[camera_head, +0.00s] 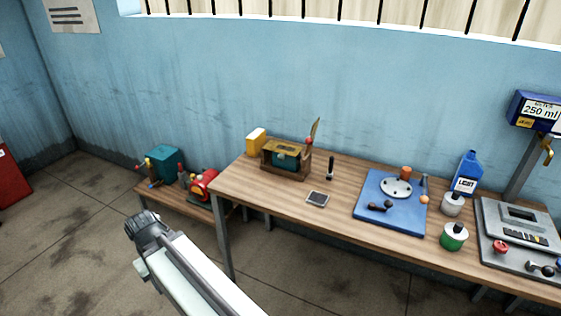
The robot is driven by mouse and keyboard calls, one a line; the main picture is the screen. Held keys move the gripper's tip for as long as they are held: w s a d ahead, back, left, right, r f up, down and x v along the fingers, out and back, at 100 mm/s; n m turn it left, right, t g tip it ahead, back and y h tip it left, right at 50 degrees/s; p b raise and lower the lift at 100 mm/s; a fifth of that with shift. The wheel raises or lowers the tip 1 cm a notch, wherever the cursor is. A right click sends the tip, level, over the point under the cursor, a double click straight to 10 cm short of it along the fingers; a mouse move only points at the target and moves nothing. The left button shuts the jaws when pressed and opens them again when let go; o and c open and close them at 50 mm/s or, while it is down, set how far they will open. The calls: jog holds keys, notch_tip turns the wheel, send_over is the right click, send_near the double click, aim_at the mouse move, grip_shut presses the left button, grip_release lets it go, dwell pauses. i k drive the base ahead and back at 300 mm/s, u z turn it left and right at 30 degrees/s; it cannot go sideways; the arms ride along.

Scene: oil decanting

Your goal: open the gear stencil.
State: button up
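No part is clearly marked as the gear stencil. A wooden frame (301,172) with a brass-coloured top and a teal block (286,160) inside stands on the bench's left half. A thin tan piece (315,128) rises at its right end above a red knob (309,141). Whether it is a raised stencil or a lever is too small to tell. My gripper (140,226) is at lower left, over the floor in the picture, well apart from the frame. Its fingers are too foreshortened to show open or shut, and I see nothing held.
A low bench (160,205) holds teal and red devices.

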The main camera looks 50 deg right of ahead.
aim_at(283, 148)
jog(key=z, duration=0.1)
jog(key=i, duration=0.95)
jog(key=u, duration=0.05)
